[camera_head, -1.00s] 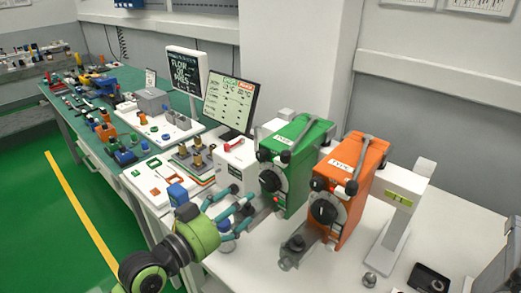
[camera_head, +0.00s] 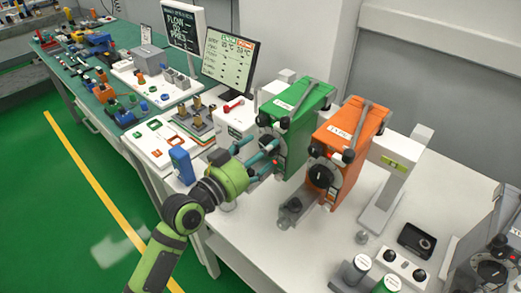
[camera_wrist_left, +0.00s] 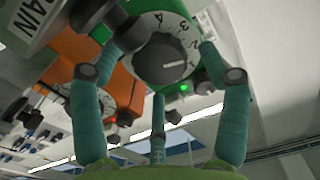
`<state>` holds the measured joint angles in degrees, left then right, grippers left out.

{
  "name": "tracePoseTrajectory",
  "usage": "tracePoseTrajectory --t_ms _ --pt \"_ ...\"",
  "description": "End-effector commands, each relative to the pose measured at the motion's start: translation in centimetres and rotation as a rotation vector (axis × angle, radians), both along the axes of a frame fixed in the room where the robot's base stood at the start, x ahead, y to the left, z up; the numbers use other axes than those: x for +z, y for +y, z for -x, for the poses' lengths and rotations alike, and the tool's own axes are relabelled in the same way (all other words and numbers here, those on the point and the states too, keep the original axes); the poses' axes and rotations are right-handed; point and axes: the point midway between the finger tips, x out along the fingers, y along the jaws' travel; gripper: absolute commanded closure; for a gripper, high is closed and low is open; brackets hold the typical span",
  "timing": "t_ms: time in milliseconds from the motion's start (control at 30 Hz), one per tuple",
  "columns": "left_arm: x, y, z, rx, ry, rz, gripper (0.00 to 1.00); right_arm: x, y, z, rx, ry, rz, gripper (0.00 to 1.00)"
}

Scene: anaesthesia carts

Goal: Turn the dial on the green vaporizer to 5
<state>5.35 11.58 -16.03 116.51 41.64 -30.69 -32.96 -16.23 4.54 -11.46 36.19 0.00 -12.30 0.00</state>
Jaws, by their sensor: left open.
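The green vaporizer (camera_head: 297,125) stands upright on the white table, left of the orange vaporizer (camera_head: 345,145). Its dial is largely hidden behind my gripper in the head view. The left wrist view shows the black-and-white numbered dial (camera_wrist_left: 168,62) close up, with 1, 2, 3 and 4 readable. A small green light glows beside it. My left gripper (camera_head: 266,155) is open at the vaporizer's front. In the wrist view its teal fingers (camera_wrist_left: 166,46) spread around the dial; I cannot tell whether they touch it. My right gripper is not in view.
The orange vaporizer stands close to the right, its dial also in the wrist view (camera_wrist_left: 75,88). A black device (camera_head: 416,240) lies front right. The table between is fairly clear.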

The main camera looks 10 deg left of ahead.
Motion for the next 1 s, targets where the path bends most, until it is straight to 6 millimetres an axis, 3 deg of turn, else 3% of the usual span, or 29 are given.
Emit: tracePoseTrajectory --t_ms 33,100,167,400,1000 --pt "0.0 0.0 0.0 0.0 0.0 0.0 0.32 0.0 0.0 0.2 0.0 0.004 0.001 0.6" --pt "0.0 0.0 0.0 0.0 0.0 0.0 0.6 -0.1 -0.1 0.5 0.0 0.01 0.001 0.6" --pt "0.0 0.0 0.0 0.0 0.0 0.0 0.8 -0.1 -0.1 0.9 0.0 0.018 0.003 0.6" --pt "0.1 0.0 0.0 0.0 0.002 0.004 0.81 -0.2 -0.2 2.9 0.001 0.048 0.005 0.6" --pt "0.3 0.1 -0.1 -0.014 0.191 0.267 0.81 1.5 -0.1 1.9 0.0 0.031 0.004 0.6"
